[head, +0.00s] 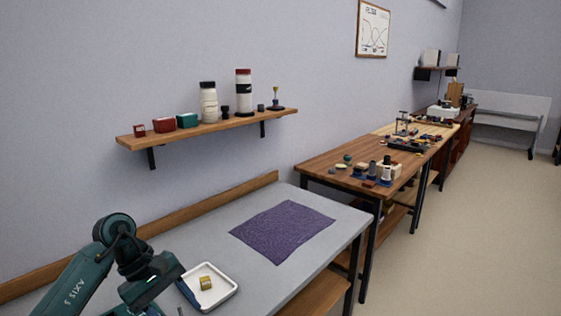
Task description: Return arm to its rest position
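My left arm (120,245), dark green, comes in from the lower left over the near end of the grey workbench (335,222). Its gripper end (183,298) is at the bottom edge, at the left side of a white tray (230,294). The fingers are mostly hidden or cut off, so I cannot tell if they are open or hold anything. A small yellow block-like object (206,283) lies in the tray, apart from the arm. My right arm and gripper are not in view.
A purple mat (282,231) lies bare on the bench. A wall shelf (215,127) above holds jars and small boxes. Wooden tables with many small items, the nearest one (325,163), run along the wall to the back. Open floor (470,230) lies to the right.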

